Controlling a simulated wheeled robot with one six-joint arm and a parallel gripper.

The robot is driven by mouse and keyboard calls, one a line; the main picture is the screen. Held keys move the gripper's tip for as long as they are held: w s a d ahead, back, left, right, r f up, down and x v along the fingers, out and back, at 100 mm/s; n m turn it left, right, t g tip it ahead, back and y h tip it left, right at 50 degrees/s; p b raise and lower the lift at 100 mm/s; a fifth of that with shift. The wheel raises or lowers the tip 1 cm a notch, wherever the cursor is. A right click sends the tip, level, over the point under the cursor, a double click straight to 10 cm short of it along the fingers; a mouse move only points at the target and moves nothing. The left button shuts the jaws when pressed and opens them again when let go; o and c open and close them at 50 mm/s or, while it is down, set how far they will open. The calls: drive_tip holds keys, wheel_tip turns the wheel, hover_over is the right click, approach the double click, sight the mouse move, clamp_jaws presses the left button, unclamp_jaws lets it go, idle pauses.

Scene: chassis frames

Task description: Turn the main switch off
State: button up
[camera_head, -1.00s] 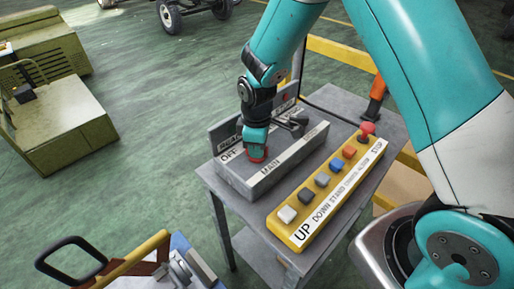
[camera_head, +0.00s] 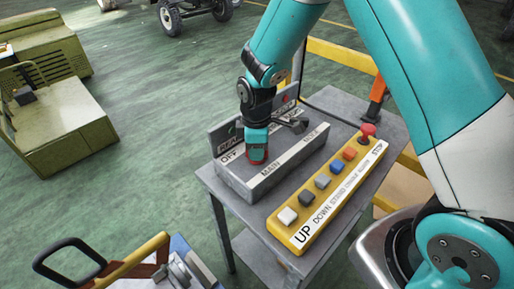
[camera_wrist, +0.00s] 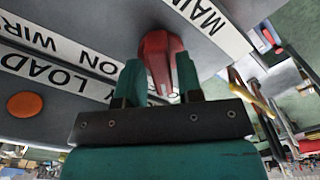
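The main switch is a red handle (camera_head: 257,161) on top of a grey control box (camera_head: 238,184), by its "MAIN" label (camera_head: 270,169) and an "OFF" label (camera_head: 231,154). My gripper (camera_head: 257,148) points down onto it in the head view. In the wrist view the red handle (camera_wrist: 160,48) lies between the two teal fingertips of my gripper (camera_wrist: 160,78).
A dark lever (camera_head: 293,125) stands on the box to the right. A yellow button panel (camera_head: 322,201) with a red stop button (camera_head: 368,130) lies in front on the grey table (camera_head: 240,206). An upright plate (camera_head: 224,134) stands behind the switch.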

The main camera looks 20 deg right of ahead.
drive_tip(key=shift+o, duration=0.6)
wheel_tip(320, 180, up, 17)
drive_tip(key=b, duration=0.3)
drive_tip(key=shift+r, duration=0.2)
drive_tip(key=shift+s, duration=0.15)
drive_tip(key=s+a+r+m+y, duration=0.1)
drive_tip(key=s+a+m+y, duration=0.1)
drive_tip(key=s, duration=0.9)
drive_tip(key=s+a+r+m+y, duration=0.1)
drive_tip(key=s+m, duration=0.3)
drive_tip(key=s, duration=0.8)
drive_tip(key=shift+a+m+y, duration=0.4)
drive_tip(key=shift+a+y, duration=0.2)
drive_tip(key=shift+a, duration=0.2)
drive_tip(key=shift+r, duration=0.1)
